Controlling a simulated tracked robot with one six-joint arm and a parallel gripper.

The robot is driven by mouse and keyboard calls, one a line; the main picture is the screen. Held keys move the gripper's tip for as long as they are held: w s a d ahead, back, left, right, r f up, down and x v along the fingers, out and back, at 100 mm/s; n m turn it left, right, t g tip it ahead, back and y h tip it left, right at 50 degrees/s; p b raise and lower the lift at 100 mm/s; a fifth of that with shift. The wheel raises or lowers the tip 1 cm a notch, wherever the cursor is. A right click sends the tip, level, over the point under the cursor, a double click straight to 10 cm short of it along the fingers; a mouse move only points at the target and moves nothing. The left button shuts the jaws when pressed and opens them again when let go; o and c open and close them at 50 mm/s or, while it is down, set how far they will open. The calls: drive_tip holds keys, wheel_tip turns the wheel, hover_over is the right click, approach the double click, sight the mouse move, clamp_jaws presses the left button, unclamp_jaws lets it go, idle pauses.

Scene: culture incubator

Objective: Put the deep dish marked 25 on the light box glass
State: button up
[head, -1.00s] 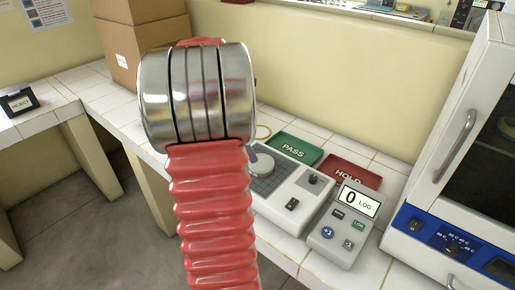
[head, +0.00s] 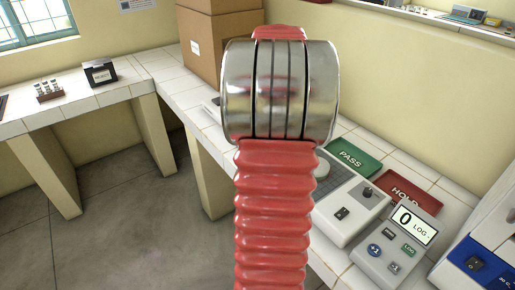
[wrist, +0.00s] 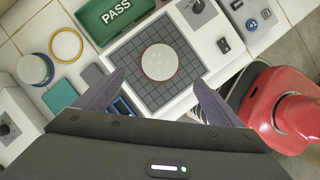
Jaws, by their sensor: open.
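A round pale dish with a thin reddish rim (wrist: 159,62) sits on the dark gridded light box glass (wrist: 184,34); I cannot read any mark on it. In the head view the dish (head: 322,166) shows partly behind my arm, on the white light box (head: 355,212). A second round pale dish with a blue rim (wrist: 36,69) stands left of the glass. My gripper (wrist: 160,88) is open and empty, its fingers spread either side of the near part of the glass, below the dish in the wrist picture. My arm hides it in the head view.
A green PASS tray (head: 351,157) and a red HOLD tray (head: 407,192) lie behind the light box. A LOG keypad (head: 397,245) stands to its right. Cardboard boxes (head: 222,45) stand at the back.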

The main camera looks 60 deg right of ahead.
drive_tip(key=shift+w, duration=0.1)
drive_tip(key=w+a+r+m+t+h, duration=0.1)
drive_tip(key=w+a+t, duration=0.1)
drive_tip(key=w+a, duration=0.45)
drive_tip(key=w+a+r+t, duration=0.15)
drive_tip(key=w+a, duration=0.25)
drive_tip(key=a, duration=0.6)
drive_tip(key=w+a+r+m+t+h, duration=0.1)
drive_tip(key=w+a+r, duration=0.1)
drive_tip(key=w+a, duration=0.45)
drive_tip(key=s+a+f+m+t+y, duration=0.1)
drive_tip(key=s+a+t, duration=0.1)
drive_tip(key=a, duration=1.2)
drive_tip(key=s+a+f+m+t+y, duration=0.1)
drive_tip(key=s+a+t+y, duration=0.1)
drive_tip(key=a, duration=1.1)
drive_tip(key=shift+s+a+f+t+y, duration=0.15)
drive_tip(key=shift+a+f+t+y, duration=0.2)
drive_tip(key=shift+t, duration=0.2)
